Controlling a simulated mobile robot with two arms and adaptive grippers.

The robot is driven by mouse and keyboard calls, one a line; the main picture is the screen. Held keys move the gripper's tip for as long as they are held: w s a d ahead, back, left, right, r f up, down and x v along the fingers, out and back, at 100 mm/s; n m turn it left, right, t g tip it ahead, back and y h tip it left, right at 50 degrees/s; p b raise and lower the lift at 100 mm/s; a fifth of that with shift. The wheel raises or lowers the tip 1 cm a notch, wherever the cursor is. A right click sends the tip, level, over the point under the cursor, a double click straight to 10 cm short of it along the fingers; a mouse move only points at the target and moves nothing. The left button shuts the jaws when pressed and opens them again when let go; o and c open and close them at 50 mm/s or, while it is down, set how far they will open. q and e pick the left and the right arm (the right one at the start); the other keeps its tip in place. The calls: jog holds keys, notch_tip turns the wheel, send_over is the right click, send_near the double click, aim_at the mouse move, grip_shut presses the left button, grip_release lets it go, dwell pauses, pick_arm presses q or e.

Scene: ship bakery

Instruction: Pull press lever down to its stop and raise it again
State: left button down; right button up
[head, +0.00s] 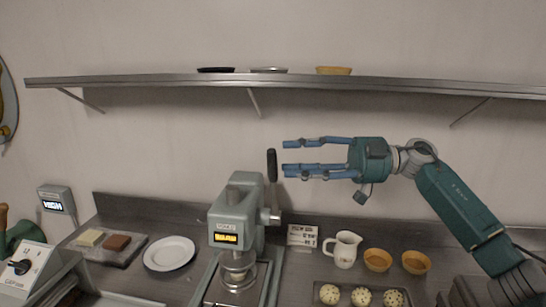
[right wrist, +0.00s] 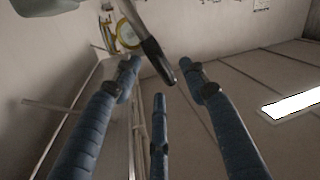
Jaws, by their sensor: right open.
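The press (head: 232,215) is a grey-green machine with a lit display, standing on the counter left of centre. Its lever rises from the hub on its right side, with a black grip (head: 271,165) pointing up, near upright. My right gripper (head: 285,157) reaches in from the right with blue fingers spread and empty. Its fingertips are just right of the black grip in the head view, not closed on it. In the right wrist view the black grip (right wrist: 157,60) shows between the tips of my open fingers (right wrist: 164,75); the contact cannot be told.
A shelf (head: 300,83) with small dishes runs above. Right of the press stand a small sign (head: 302,236), a white jug (head: 343,249), two orange bowls (head: 377,260) and a tray of dotted balls (head: 360,296). A white plate (head: 169,254) lies left.

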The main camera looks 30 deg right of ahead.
aim_at(272, 172)
jog(key=p+x, duration=0.1)
jog(key=x, duration=0.4)
jog(key=shift+w+f, duration=0.1)
jog(key=shift+w, duration=0.1)
jog(key=shift+a, duration=0.1)
pick_arm(q)
jog(key=shift+w+r, duration=1)
jog(key=shift+w, duration=0.25)
jog(key=shift+s, duration=0.65)
pick_arm(e)
grip_shut()
